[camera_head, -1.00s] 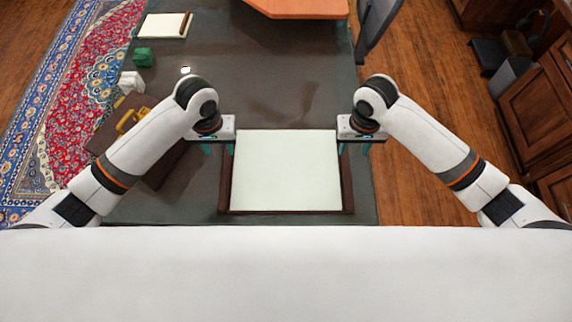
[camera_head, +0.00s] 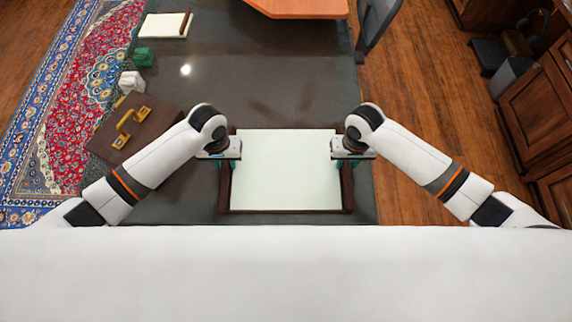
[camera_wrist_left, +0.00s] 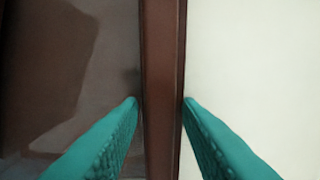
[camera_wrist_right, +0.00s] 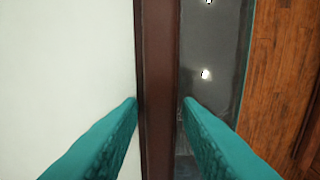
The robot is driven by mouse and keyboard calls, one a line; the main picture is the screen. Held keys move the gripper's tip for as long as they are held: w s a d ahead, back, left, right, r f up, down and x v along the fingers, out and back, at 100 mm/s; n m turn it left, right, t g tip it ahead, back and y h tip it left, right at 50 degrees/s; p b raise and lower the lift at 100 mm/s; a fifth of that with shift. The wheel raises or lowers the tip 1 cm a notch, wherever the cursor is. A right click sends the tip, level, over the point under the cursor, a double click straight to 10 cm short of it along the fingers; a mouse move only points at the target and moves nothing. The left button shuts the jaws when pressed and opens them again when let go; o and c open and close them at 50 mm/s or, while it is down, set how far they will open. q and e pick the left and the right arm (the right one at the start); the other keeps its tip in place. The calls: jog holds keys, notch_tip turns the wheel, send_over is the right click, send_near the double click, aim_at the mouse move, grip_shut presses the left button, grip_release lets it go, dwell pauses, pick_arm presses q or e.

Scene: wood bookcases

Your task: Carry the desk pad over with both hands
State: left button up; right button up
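The desk pad (camera_head: 285,172), a pale sheet with dark brown side rails and front edge, lies flat on the dark desk in the head view. My left gripper (camera_head: 222,165) is at its left rail; in the left wrist view the teal fingertips (camera_wrist_left: 161,100) are on either side of that brown rail (camera_wrist_left: 163,50). My right gripper (camera_head: 346,165) is at its right rail; in the right wrist view the fingertips (camera_wrist_right: 160,100) straddle that rail (camera_wrist_right: 156,50). Both grippers look open, with a slight gap beside each rail; contact is not clear.
A brown briefcase (camera_head: 152,131) with a yellow handle lies left of the pad, near my left arm. A white object (camera_head: 132,82), a green object (camera_head: 143,57) and a notepad (camera_head: 165,25) lie farther back. The desk (camera_head: 270,75) behind the pad is mostly clear.

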pick_arm(q)
grip_shut()
pick_arm(e)
grip_shut()
pick_arm(q)
jog(key=shift+r, duration=0.1)
pick_arm(e)
jog(key=shift+r, duration=0.1)
